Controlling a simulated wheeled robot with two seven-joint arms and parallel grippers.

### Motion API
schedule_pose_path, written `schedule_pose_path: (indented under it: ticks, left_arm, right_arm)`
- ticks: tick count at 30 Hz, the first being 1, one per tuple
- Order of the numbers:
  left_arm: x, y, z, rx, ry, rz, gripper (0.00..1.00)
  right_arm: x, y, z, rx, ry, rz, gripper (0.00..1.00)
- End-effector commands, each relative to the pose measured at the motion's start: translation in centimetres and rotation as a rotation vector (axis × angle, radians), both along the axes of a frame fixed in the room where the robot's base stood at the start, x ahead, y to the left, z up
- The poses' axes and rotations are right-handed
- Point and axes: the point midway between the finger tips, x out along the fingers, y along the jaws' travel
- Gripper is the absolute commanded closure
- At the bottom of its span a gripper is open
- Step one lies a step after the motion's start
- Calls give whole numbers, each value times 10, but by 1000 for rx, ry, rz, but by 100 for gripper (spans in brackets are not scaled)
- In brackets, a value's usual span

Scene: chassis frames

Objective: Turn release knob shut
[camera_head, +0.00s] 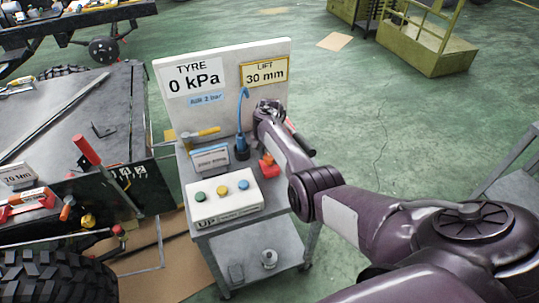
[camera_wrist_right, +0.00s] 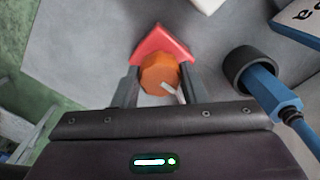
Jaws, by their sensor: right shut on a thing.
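The orange release knob (camera_wrist_right: 158,72) sits at a red angular piece (camera_wrist_right: 162,42) on the grey cart top in the right wrist view. A white pointer strip shows on its near side. My right gripper (camera_wrist_right: 160,86) has one dark finger on each side of the knob and is shut on it. In the head view the knob (camera_head: 266,159) shows only in part, beside my purple right arm; the fingertips are hidden there. My left gripper is in neither view.
A white board (camera_head: 220,115) on the cart reads TYRE 0 kPa and LIFT 30 mm. A blue hose connector (camera_head: 242,147) stands close to the knob. A button box (camera_head: 223,199) is at the cart's front. A vehicle frame (camera_head: 80,130) with tools stands left.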

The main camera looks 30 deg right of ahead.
Motion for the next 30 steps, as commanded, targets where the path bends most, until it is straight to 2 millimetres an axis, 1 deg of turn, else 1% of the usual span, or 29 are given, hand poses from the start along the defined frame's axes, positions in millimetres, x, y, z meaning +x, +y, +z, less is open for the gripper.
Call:
schedule_pose_path:
  ticks: [6, 18, 19, 23, 30]
  left_arm:
    - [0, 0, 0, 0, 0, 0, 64]
    - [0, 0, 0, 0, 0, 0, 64]
    - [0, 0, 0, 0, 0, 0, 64]
    - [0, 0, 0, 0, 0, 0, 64]
    - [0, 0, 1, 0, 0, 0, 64]
  right_arm:
    - [0, 0, 0, -1, -1, -38, 84]
    - [0, 0, 0, 0, 0, -44, 84]
    - [0, 0, 0, 0, 0, -44, 57]
    - [0, 0, 0, 0, 0, -43, 40]
    - [0, 0, 0, 0, 0, -41, 40]
